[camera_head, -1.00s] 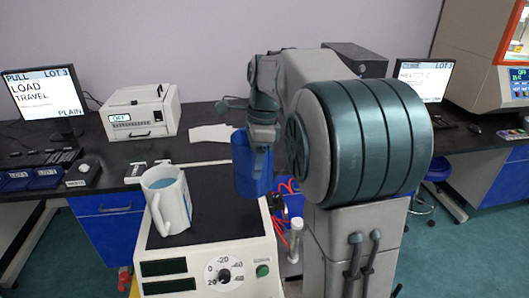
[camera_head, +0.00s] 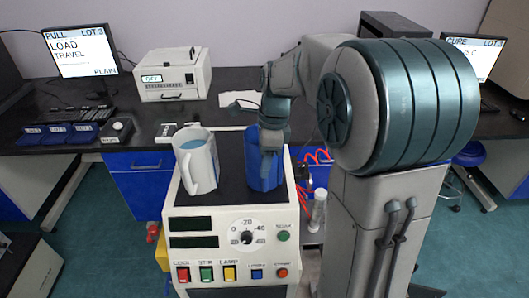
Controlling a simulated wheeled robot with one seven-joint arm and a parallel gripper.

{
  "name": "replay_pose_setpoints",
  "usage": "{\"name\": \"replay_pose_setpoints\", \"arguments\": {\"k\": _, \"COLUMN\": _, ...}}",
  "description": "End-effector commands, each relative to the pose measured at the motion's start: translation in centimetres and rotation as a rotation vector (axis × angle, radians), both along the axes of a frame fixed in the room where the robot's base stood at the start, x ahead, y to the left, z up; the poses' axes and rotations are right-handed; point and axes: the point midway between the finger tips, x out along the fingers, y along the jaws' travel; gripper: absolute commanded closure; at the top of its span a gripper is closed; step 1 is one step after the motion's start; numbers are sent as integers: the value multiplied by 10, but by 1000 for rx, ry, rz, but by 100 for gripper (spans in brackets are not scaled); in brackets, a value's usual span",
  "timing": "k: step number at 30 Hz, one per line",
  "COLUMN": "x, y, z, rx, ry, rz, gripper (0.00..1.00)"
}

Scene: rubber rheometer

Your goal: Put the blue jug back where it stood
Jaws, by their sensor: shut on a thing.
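The blue jug (camera_head: 262,168) is upright over the right part of the black top (camera_head: 226,200) of a cream instrument. My gripper (camera_head: 272,145) is shut on it, at its near side. The fingertips are hard to make out against the jug. The jug's base looks level with the black top, but I cannot tell whether it touches. A white jug (camera_head: 200,168) with blue liquid stands on the left part of the same top, a small gap away from the blue jug.
The cream instrument's front (camera_head: 230,245) carries a dial and coloured buttons. Behind stands a dark bench (camera_head: 230,118) with a white printer-like box (camera_head: 174,75), blue trays (camera_head: 58,133) and monitors.

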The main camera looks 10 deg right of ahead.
Motion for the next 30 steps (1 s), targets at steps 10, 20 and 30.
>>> {"name": "replay_pose_setpoints", "arguments": {"k": 10, "x": 0, "y": 0, "z": -2, "rx": 0, "ry": 0, "rz": 0, "gripper": 32}}
{"name": "replay_pose_setpoints", "arguments": {"k": 20, "x": 0, "y": 0, "z": 0, "rx": 0, "ry": 1, "rz": 0, "gripper": 27}}
{"name": "replay_pose_setpoints", "arguments": {"k": 30, "x": 3, "y": -9, "z": 54, "rx": -1, "ry": -4, "rz": 0, "gripper": 27}}
